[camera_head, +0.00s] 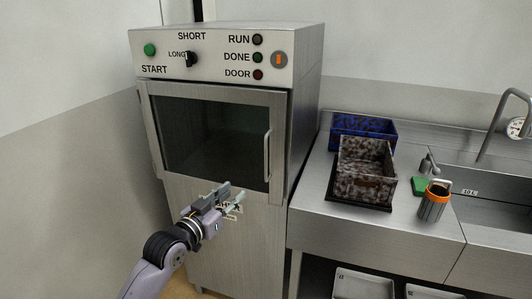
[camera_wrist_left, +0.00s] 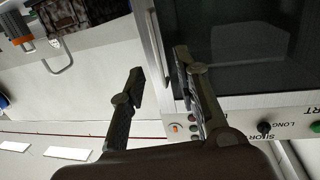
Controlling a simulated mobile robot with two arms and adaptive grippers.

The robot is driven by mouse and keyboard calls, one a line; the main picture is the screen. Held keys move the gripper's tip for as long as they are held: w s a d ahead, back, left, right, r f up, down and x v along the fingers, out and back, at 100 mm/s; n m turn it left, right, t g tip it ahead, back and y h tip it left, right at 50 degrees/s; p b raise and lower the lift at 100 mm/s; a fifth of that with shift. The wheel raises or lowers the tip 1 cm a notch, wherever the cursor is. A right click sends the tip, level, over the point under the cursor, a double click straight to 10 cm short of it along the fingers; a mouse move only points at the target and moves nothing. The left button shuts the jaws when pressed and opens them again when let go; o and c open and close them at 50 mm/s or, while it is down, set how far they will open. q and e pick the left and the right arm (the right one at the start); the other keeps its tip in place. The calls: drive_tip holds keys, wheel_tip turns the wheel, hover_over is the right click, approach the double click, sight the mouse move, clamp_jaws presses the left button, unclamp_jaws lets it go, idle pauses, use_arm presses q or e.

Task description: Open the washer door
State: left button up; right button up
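The washer door (camera_head: 278,120) is a steel frame around a dark window, and it looks shut. Its vertical bar handle (camera_head: 267,155) is on the door's right side. My left gripper (camera_head: 233,191) is open and empty, low in front of the door, left of and below the handle. The left wrist view is turned over, with the door window (camera_wrist_left: 250,35) at upper right and my left gripper's spread fingers (camera_wrist_left: 158,64) near the door's edge. My right gripper is not in view.
The control panel (camera_head: 215,62) with its knob and lamps is above the door. A steel counter (camera_head: 310,215) on the right bears a blue crate (camera_head: 375,127), a speckled box (camera_head: 368,185) and an orange-rimmed container (camera_head: 433,208). A wall stands close on the left.

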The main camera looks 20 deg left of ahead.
use_arm(q)
approach(265, 158)
drive_tip(key=shift+t, duration=0.3)
drive_tip(key=p+x, duration=0.1)
drive_tip(key=x, duration=0.5)
drive_tip(key=p+x, duration=0.1)
drive_tip(key=x, duration=0.2)
drive_tip(key=shift+f+p, duration=0.25)
drive_tip(key=shift+p, duration=0.05)
drive_tip(key=shift+x, duration=0.8)
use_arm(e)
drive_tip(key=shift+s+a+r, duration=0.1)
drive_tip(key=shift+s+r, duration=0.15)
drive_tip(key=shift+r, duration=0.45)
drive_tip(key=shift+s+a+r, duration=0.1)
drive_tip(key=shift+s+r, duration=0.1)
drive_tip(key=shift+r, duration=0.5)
use_arm(q)
drive_tip(key=shift+c, duration=0.2)
clamp_jaws()
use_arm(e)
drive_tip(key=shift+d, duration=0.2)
